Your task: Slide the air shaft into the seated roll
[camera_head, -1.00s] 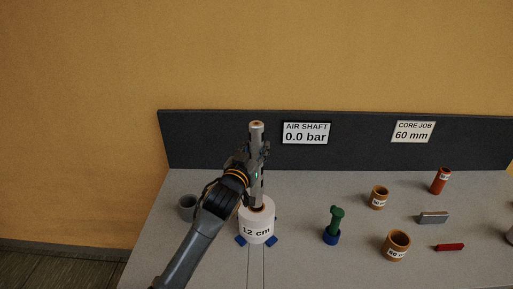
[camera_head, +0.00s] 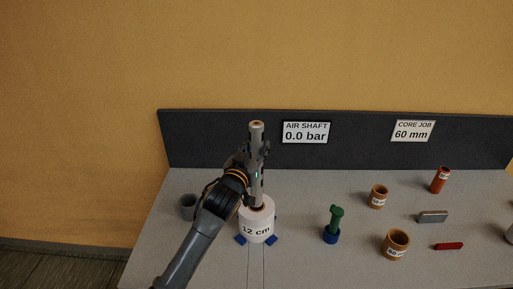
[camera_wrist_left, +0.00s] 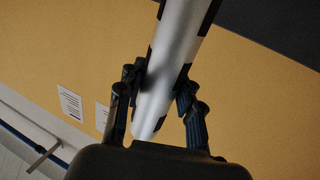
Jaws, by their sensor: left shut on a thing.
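The air shaft (camera_head: 256,136) is a grey metal cylinder with dark strips and a brownish top end. It stands upright above the roll, its lower end at or in the roll's core opening; how deep I cannot tell. The roll (camera_head: 256,228) is white, marked "12 cm", and sits on the bench between blue blocks (camera_head: 241,240). My left gripper (camera_head: 256,165) is shut on the shaft above the roll. In the left wrist view the shaft (camera_wrist_left: 175,65) runs between both fingers. My right gripper is not in view.
A grey cup (camera_head: 188,207) stands left of my arm. A green pump-like piece in a blue base (camera_head: 332,236), orange-brown cores (camera_head: 396,245), a red cylinder (camera_head: 441,181), a grey block (camera_head: 433,217) and a red bar (camera_head: 449,246) stand to the right. A dark back panel (camera_head: 220,145) reads "0.0 bar".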

